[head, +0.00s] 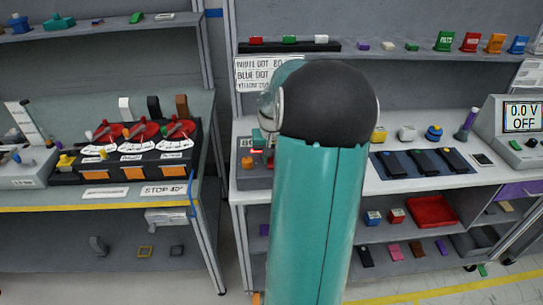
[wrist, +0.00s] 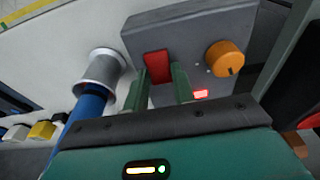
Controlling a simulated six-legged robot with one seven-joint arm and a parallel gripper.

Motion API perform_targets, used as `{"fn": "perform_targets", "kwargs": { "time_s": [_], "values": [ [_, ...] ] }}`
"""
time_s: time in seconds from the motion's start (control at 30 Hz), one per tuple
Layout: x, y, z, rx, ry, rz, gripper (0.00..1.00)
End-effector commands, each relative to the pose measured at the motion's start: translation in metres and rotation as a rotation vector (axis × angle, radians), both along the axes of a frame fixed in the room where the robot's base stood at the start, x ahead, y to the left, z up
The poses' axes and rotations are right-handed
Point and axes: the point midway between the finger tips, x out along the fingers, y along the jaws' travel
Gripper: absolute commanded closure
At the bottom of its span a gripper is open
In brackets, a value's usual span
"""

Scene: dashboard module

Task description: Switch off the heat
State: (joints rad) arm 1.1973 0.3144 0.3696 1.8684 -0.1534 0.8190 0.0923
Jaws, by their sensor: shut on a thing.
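In the wrist view a grey module (wrist: 190,30) carries a red switch piece (wrist: 157,66), an orange round knob (wrist: 225,57) and a small lit red light (wrist: 201,94). My gripper (wrist: 161,82) has its two green fingers on either side of the red piece and is shut on it. The knob is to the right of the fingers, apart from them. I cannot read any heat label.
A silver cylinder (wrist: 102,68) on a blue piece (wrist: 86,112) stands close left of the fingers. A yellow block (wrist: 41,130) lies farther left. In the head view, a panel with several red dials (head: 142,131) is on the left bench and a meter (head: 522,118) at the right.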

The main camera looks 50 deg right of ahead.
Motion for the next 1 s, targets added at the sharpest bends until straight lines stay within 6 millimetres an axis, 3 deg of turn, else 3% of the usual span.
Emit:
{"fn": "perform_targets", "kwargs": {
  "time_s": [0.43, 0.47, 0.57, 0.87, 1.0],
  "values": [
    [-0.001, 0.002, 0.000, -0.042, -0.038, 0.001, 0.97],
    [-0.001, 0.002, 0.000, -0.042, -0.038, 0.001, 0.73],
    [-0.001, 0.002, 0.000, -0.041, -0.038, 0.000, 0.53],
    [-0.001, 0.001, 0.001, -0.042, -0.037, 0.000, 0.53],
    [-0.003, 0.003, 0.012, -0.044, -0.038, -0.001, 0.53]
  ]
}}
